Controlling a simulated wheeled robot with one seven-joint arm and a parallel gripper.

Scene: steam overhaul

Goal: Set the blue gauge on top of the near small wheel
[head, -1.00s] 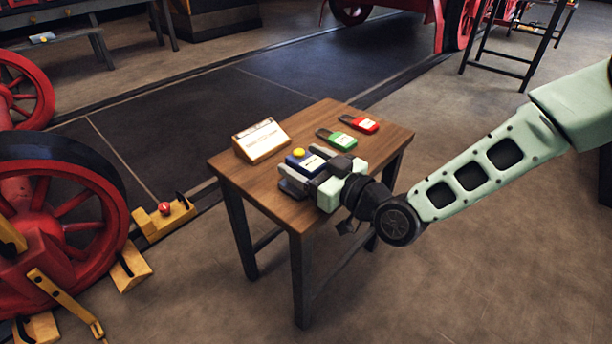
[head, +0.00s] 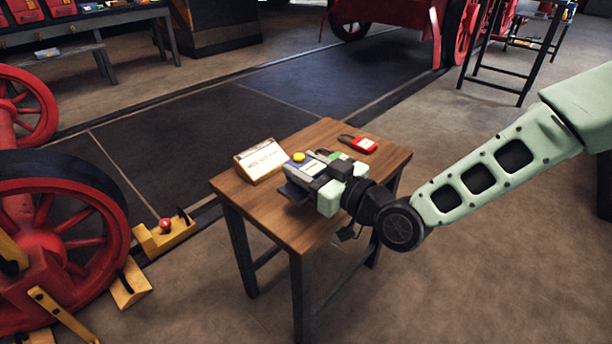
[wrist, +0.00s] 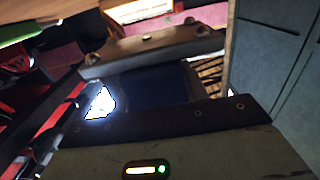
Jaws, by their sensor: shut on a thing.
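My gripper (head: 308,180) is shut on the blue gauge (head: 298,166), a dark blue block with a yellow knob on top. It holds the gauge over the small wooden table, apparently just above its top. In the wrist view the gauge (wrist: 150,86) is a dark blue face between the two fingers. The near wheel (head: 45,242), red with spokes and a dark rim, stands on the floor at the left edge, well left of my gripper. The wrist view does not show it clearly.
The wooden table (head: 243,200) holds a white sign (head: 260,160), a red padlock (head: 364,145) and a partly hidden green padlock (head: 336,155). A farther red wheel (head: 25,108) and a yellow block with a red knob (head: 165,234) are at left.

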